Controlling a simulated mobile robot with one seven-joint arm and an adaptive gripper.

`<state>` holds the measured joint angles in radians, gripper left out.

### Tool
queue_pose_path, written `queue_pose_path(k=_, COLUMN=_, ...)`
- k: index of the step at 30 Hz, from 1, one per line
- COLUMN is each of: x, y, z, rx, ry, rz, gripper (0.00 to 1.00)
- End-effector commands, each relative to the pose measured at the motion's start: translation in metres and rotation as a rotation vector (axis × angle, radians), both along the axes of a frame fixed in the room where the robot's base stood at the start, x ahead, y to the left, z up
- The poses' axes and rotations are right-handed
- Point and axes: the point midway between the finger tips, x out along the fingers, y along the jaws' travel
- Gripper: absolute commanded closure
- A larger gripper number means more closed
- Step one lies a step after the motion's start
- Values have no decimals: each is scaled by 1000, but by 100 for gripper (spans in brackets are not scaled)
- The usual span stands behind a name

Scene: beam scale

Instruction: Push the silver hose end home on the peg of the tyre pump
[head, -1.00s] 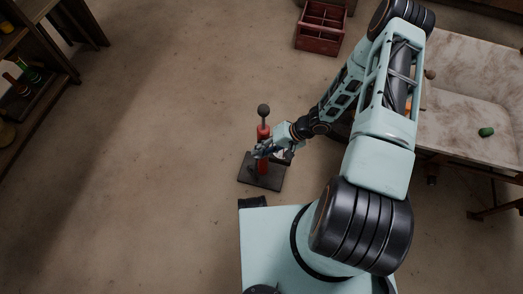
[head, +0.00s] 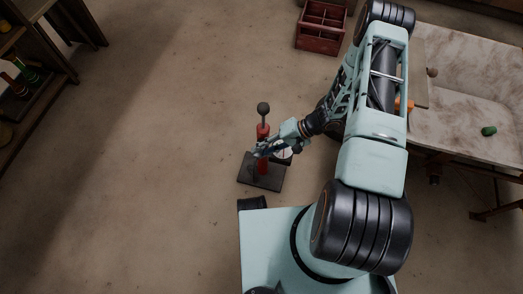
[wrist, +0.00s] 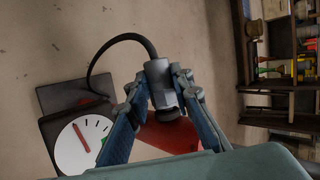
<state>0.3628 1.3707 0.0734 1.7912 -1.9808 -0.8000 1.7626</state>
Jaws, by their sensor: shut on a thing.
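The tyre pump (head: 262,132) stands upright on its dark base plate (head: 264,184), a red cylinder with a dark knob on top. In the wrist view its red body (wrist: 178,138) lies behind and below my fingers. My gripper (head: 258,152) is at the pump's side in the head view. In the wrist view my gripper (wrist: 162,86) is shut on the silver hose end (wrist: 158,74), which sits between the two fingers. The black hose (wrist: 108,42) arches from it to the left. The peg cannot be made out, so I cannot tell whether the hose end touches it.
A white gauge (wrist: 82,146) with a red needle sits beside the pump, close to my left finger. The floor around the pump is clear. A red crate (head: 320,28) is at the back, a worn workbench (head: 460,95) at the right and shelves (head: 38,75) at the left.

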Motion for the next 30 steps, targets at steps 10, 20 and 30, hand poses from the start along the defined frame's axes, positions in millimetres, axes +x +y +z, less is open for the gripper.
queue_pose_path(k=10, x=1, y=0, z=-2, rx=51, ry=30, rz=0, gripper=100)
queue_pose_path(k=20, x=0, y=-1, z=-1, rx=97, ry=62, rz=-1, gripper=100)
queue_pose_path(k=30, x=0, y=-1, z=1, rx=108, ry=70, rz=1, gripper=100)
